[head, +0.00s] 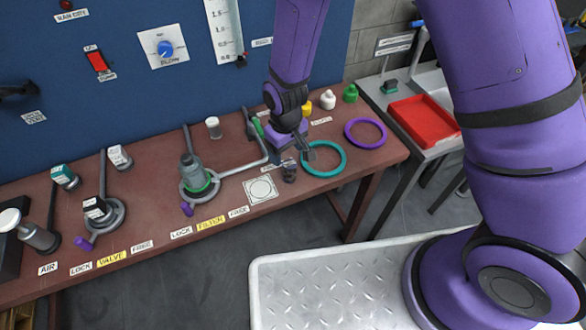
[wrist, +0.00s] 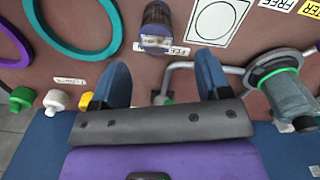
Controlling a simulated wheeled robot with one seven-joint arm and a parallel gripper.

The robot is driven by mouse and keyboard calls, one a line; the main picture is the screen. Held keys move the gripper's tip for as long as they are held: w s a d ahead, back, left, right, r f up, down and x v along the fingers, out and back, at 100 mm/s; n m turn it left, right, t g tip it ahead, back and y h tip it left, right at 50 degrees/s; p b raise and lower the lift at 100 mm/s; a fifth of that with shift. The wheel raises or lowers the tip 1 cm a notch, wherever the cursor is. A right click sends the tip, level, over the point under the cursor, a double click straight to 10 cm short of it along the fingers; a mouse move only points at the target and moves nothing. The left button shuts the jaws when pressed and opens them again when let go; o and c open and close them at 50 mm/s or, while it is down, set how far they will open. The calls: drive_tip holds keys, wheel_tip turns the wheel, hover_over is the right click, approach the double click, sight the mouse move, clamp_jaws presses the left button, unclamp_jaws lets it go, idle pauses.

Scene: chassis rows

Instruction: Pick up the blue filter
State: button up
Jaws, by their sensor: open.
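A small dark cylinder with a bluish see-through body (wrist: 156,28), which looks like the blue filter, stands on the brown bench; in the head view it is a dark shape (head: 289,173) just below my gripper. My gripper (head: 294,157) is open and empty above the bench. In the wrist view its two blue-grey fingers (wrist: 160,75) are spread, and the cylinder lies beyond their tips, roughly centred between them and apart from them. A grey filter (head: 192,172) sits in a holder with a green ring, left of my gripper; it also shows in the wrist view (wrist: 291,98).
A white card with a circle (head: 262,190) lies left of the cylinder. A teal ring (head: 323,158) and a purple ring (head: 365,133) lie to the right. Yellow, white (head: 328,99) and green caps stand behind. A grey pipe (head: 240,166) runs beside the holder. The blue panel (head: 120,90) rises behind.

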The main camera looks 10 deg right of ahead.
sight(289, 163)
drive_tip(key=shift+s+d+f, duration=0.1)
drive_tip(key=shift+d+f, duration=0.05)
drive_tip(key=shift+f, duration=1.75)
drive_tip(key=shift+s+d+f, duration=0.1)
drive_tip(key=shift+f, duration=1.75)
drive_tip(key=shift+c, duration=0.4)
drive_tip(key=c, duration=1)
drive_tip(key=shift+r, duration=0.1)
drive_tip(key=shift+w+r, duration=0.1)
drive_tip(key=shift+r, duration=0.8)
drive_tip(key=shift+s+r, duration=0.45)
drive_tip(key=shift+r, duration=0.4)
drive_tip(key=s+r, duration=0.1)
drive_tip(key=s, duration=1.4)
drive_tip(key=shift+a+r, duration=0.15)
drive_tip(key=shift+a, duration=0.05)
